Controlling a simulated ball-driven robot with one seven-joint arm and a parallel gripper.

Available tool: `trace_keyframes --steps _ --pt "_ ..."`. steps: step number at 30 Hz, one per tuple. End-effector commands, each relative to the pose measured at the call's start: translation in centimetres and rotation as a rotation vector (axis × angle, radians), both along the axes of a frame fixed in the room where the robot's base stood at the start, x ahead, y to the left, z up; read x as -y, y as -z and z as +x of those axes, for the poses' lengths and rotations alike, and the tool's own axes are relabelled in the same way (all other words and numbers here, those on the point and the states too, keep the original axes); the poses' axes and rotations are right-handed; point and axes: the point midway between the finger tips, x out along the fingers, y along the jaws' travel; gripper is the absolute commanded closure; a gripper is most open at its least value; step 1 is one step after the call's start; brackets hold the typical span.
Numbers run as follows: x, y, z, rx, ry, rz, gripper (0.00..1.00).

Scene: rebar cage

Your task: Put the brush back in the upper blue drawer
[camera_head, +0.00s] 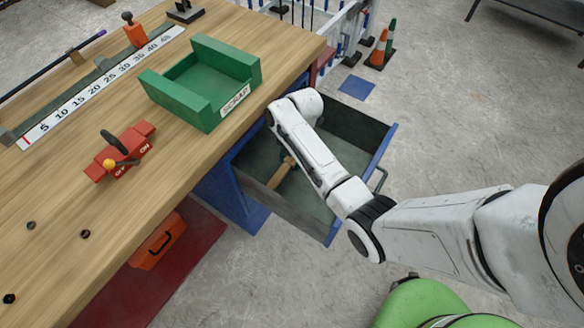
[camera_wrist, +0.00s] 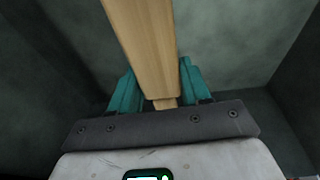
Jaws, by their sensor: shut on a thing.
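The upper blue drawer (camera_head: 385,150) is pulled out from under the bench, open at the top with a bare grey inside. The brush (camera_head: 281,174) shows as a light wooden piece inside the drawer, partly hidden by my arm. In the wrist view its flat wooden handle (camera_wrist: 142,45) runs up and away from between the teal fingers. My gripper (camera_wrist: 158,88) is shut on the handle. In the head view the gripper is mostly hidden behind my forearm, down inside the drawer. I cannot tell whether the brush touches the drawer floor.
A green SCRAP tray (camera_head: 165,92) stands on the wooden bench (camera_head: 60,210) above the drawer. A red gauge (camera_head: 122,155) with a black lever sits left of it. An orange toolbox (camera_head: 157,242) is below the bench. A green rounded thing (camera_head: 420,303) is at the bottom.

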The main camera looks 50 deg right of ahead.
Motion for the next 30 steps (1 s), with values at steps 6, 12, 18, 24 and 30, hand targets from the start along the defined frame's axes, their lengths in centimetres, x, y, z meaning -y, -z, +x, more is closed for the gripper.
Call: trace_keyframes --steps 6,12,18,24,30 --pt "0.0 1.8 0.0 0.0 0.001 -0.001 1.0" --pt "0.1 4.4 0.1 0.001 -0.001 -0.001 1.0" --pt "0.0 4.8 0.1 0.002 -0.001 -0.002 1.0" --pt "0.0 5.0 0.1 0.002 0.0 -0.001 1.0" --pt "0.0 5.1 0.0 0.001 0.0 -0.001 0.41"
